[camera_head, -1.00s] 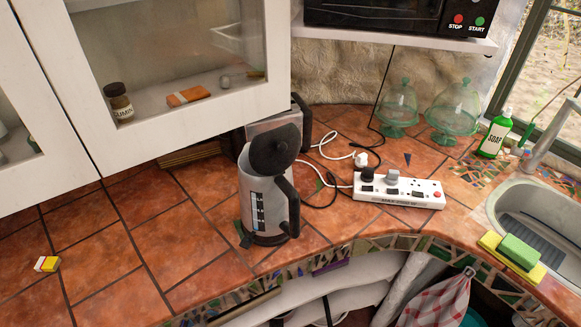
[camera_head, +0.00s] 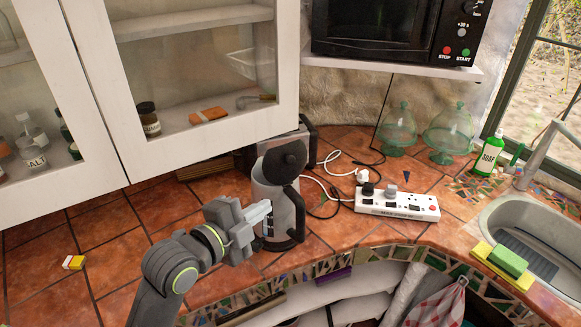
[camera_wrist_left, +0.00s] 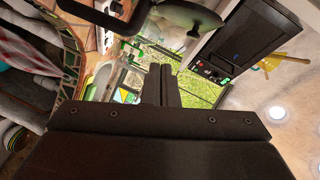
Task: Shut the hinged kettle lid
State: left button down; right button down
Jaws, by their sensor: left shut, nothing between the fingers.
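The kettle (camera_head: 286,213) stands upright on the tiled counter, a grey metal body with a black handle (camera_head: 297,208) on its right. Its round black lid (camera_head: 281,159) is hinged open, tilted up above the rim. In the left wrist view the lid (camera_wrist_left: 187,17) shows as a dark disc at the top, beside a black loop that looks like the handle (camera_wrist_left: 112,22). My left gripper (camera_head: 267,208) is shut and empty, in front of the kettle's left side and below the lid. I cannot tell whether it touches the body. Its fingers (camera_wrist_left: 161,86) are together.
A white power strip (camera_head: 397,203) with plugs and cables lies right of the kettle. A toaster-like metal appliance (camera_head: 307,137) stands close behind. A wall cabinet (camera_head: 205,150) hangs behind and left. The sink (camera_head: 492,216) is at the right. Counter at left is mostly clear.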

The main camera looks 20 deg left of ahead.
aim_at(288, 164)
pick_arm(q)
notch_tip(288, 164, up, 4)
jog(key=d+m+h, duration=0.1)
jog(key=d+m, duration=0.1)
jog(key=w+f+t+b, duration=0.1)
jog(key=w+b, duration=1)
dwell(0.9)
dwell(0.3)
